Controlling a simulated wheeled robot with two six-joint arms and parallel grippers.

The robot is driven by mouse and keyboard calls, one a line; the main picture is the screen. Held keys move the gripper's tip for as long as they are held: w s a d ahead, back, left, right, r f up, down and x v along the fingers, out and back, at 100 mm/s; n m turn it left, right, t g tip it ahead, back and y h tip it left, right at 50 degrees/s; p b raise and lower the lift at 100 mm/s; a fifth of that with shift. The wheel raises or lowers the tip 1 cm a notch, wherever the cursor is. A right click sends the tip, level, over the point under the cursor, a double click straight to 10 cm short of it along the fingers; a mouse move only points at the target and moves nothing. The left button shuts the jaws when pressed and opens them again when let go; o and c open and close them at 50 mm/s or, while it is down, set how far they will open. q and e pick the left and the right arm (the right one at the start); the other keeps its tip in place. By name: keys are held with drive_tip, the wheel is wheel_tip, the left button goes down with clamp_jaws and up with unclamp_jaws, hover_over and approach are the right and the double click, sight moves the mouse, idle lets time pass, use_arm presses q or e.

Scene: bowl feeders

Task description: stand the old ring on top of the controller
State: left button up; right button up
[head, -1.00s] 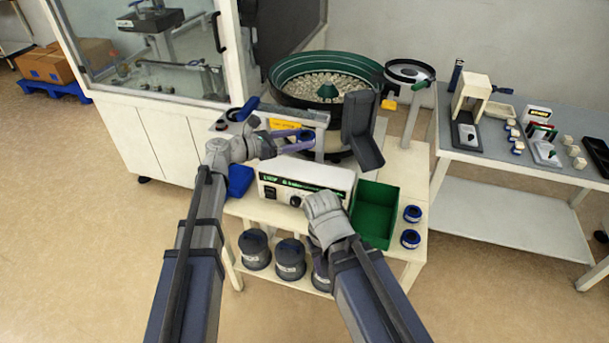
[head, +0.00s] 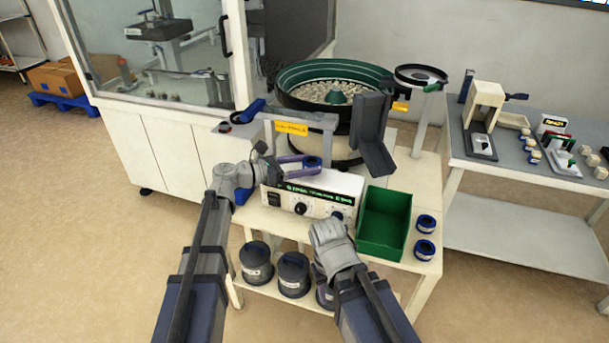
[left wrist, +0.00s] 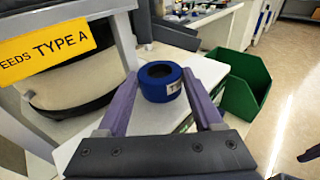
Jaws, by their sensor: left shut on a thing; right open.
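The controller (head: 288,201) is a white box with a dark green label strip and black knobs, standing on the feeder table. The old ring (head: 312,162), blue with a dark opening, is between the purple fingers of my left gripper (head: 306,164), which is shut on it. In the head view the ring appears over the controller's back top edge. In the left wrist view the ring (left wrist: 162,84) sits between the fingertips with the controller's white top (left wrist: 208,72) behind it; any gap is unclear. My right gripper (head: 333,235) is open, in front of the controller; its fingers are mostly hidden.
A green bin (head: 384,246) stands right of the controller, with two blue rings (head: 426,224) (head: 425,250) beside it. A grey frame with a yellow sign (head: 291,128) and the bowl feeder (head: 335,72) stand behind. Several dark canisters (head: 293,274) sit on the lower shelf.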

use_arm(q)
drive_tip(key=shift+f+b, duration=0.3)
drive_tip(key=shift+f, duration=0.5)
use_arm(e)
drive_tip(key=shift+f, duration=0.8)
use_arm(q)
drive_tip(key=shift+f, duration=0.2)
drive_tip(key=o, duration=1.4)
drive_tip(key=shift+o, duration=0.2)
use_arm(e)
drive_tip(key=shift+f, duration=0.1)
use_arm(q)
drive_tip(key=shift+r, duration=0.15)
drive_tip(key=shift+s+a+r, duration=0.1)
drive_tip(key=shift+a+r, duration=0.05)
drive_tip(key=p+v, duration=0.1)
drive_tip(key=v, duration=1)
drive_tip(key=shift+s+a+p, duration=0.15)
drive_tip(key=shift+a+p, duration=0.1)
drive_tip(key=shift+p, duration=0.15)
use_arm(e)
wheel_tip(320, 180, up, 2)
